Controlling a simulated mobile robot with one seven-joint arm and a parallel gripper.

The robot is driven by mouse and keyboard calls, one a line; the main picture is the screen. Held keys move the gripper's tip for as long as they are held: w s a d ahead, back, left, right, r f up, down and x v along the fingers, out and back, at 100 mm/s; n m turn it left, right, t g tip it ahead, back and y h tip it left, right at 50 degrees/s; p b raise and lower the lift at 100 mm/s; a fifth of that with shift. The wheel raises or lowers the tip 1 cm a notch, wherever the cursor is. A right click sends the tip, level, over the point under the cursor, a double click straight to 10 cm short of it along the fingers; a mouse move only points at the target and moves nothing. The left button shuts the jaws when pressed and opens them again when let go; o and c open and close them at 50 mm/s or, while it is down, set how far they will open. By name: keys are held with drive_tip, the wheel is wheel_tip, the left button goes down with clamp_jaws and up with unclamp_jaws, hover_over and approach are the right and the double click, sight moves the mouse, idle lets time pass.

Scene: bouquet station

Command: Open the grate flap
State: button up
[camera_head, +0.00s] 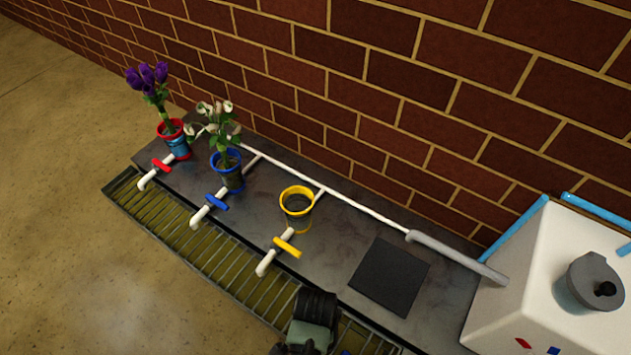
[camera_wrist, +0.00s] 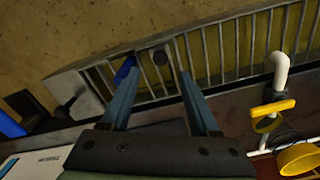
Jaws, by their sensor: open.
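The slatted metal grate (camera_head: 228,262) runs along the front foot of the dark counter, over a yellowish channel. It also crosses the top of the wrist view (camera_wrist: 237,48). My gripper (camera_wrist: 158,80) is open, its two blue-grey fingers spread over the grate's end section. A small blue piece (camera_wrist: 123,71) lies by the left fingertip, and a dark round knob (camera_wrist: 160,57) shows between the fingers. I cannot tell whether either touches a finger. No raised flap shows; its outline is not clear. In the head view, my dark wrist hides part of the grate.
Red (camera_head: 173,127), blue (camera_head: 226,184) and yellow (camera_head: 283,196) rimmed pots stand on the counter behind white taps; the first two hold flowers. A white tank (camera_head: 545,265) stands at right. A yellow tap handle (camera_wrist: 273,108) is right of my fingers. Open floor lies left.

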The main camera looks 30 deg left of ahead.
wheel_tip(320, 180, down, 7)
drive_tip(key=b, duration=0.4)
drive_tip(key=shift+f+b, duration=0.15)
drive_tip(key=shift+b, duration=0.15)
clamp_jaws()
idle(1.1)
